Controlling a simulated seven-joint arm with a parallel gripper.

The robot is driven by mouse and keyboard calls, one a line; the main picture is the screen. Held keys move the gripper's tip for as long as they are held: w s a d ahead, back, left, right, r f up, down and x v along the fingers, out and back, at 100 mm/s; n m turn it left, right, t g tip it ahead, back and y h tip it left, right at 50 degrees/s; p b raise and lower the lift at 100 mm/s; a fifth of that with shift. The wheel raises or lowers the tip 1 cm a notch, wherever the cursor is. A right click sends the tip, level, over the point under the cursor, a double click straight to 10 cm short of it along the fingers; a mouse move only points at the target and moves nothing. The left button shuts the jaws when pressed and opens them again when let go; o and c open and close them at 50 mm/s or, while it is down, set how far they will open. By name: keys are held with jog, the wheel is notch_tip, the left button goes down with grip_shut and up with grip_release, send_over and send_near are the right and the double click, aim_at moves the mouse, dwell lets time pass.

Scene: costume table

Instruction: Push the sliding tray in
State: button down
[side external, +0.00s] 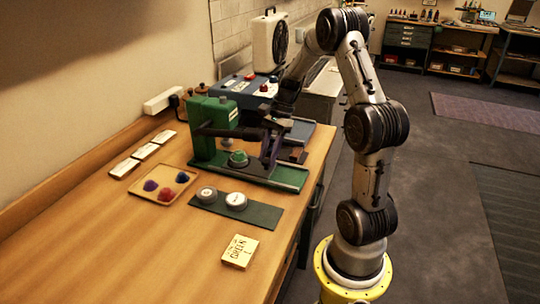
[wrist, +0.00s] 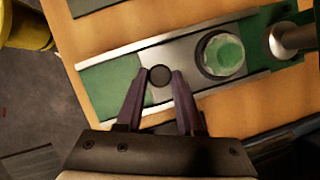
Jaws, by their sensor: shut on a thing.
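The sliding tray is a silver plate (wrist: 185,54) between two metal rails on a green base (wrist: 112,85). A dark round knob (wrist: 160,75) stands near the tray's outer end. My gripper (wrist: 160,76) is shut on this knob, one finger on each side. A round holder with a green piece (wrist: 222,53) sits on the tray, close to a metal cylinder (wrist: 291,38) of the press. In the side view the green press (side external: 212,118) stands on the bench, with the green piece (side external: 238,158) in front of it. My gripper (side external: 270,160) is over the tray there and hides the knob.
A dark green mat (side external: 262,213) with two round pieces lies in front of the press. A wooden tray (side external: 144,184) of coloured pieces is at left. A "GREEN" card (side external: 240,251) lies near the bench edge. A blue machine (side external: 245,90) stands behind the press.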

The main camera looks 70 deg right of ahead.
aim_at(251, 167)
jog(key=w, duration=0.4)
jog(key=shift+w, duration=0.1)
jog(key=c, duration=0.5)
grip_release()
jog(key=v, duration=1.4)
